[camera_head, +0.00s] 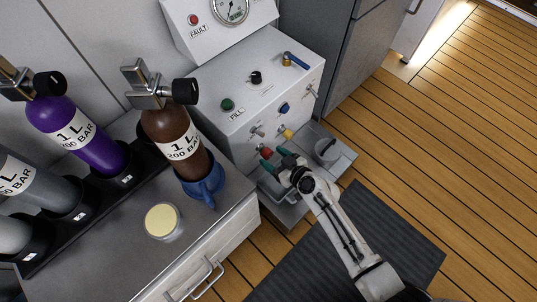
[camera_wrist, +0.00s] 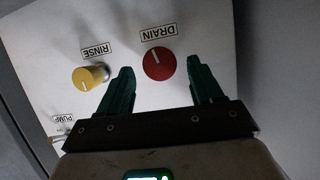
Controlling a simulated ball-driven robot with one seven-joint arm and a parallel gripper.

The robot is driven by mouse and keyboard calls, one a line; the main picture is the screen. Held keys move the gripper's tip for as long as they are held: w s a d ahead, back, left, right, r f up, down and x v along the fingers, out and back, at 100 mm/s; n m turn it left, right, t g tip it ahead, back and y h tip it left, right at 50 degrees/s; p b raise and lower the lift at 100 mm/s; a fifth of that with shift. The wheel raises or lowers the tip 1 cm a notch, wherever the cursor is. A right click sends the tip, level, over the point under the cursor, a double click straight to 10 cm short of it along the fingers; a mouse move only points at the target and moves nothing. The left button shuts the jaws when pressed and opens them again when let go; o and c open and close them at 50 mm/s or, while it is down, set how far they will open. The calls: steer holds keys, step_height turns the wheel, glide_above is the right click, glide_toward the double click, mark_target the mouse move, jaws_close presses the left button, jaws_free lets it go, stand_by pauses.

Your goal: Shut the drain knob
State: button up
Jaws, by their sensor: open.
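The drain knob is a round red knob with a white pointer line on the front of the white panel. In the wrist view the red drain knob (camera_wrist: 159,64) lies beyond and between my two green fingertips, under an upside-down DRAIN label (camera_wrist: 159,31). My gripper (camera_wrist: 160,85) is open, with nothing between its fingers. In the head view the red knob (camera_head: 266,152) is low on the panel front, and my gripper (camera_head: 284,162) is close in front of it. Whether a finger touches the knob cannot be told.
A yellow RINSE knob (camera_wrist: 90,77) sits just left of the drain knob in the wrist view. The panel (camera_head: 262,95) carries several other knobs, including a green FILL knob (camera_head: 227,104). A tray (camera_head: 343,158) with a cup lies below. Gas bottles (camera_head: 172,140) stand at left.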

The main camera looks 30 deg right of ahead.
mark_target(270, 155)
steer(key=shift+b+x, duration=0.3)
steer(key=shift+x, duration=1.3)
steer(key=c, duration=0.9)
steer(key=shift+c, duration=0.2)
steer(key=shift+f, duration=0.1)
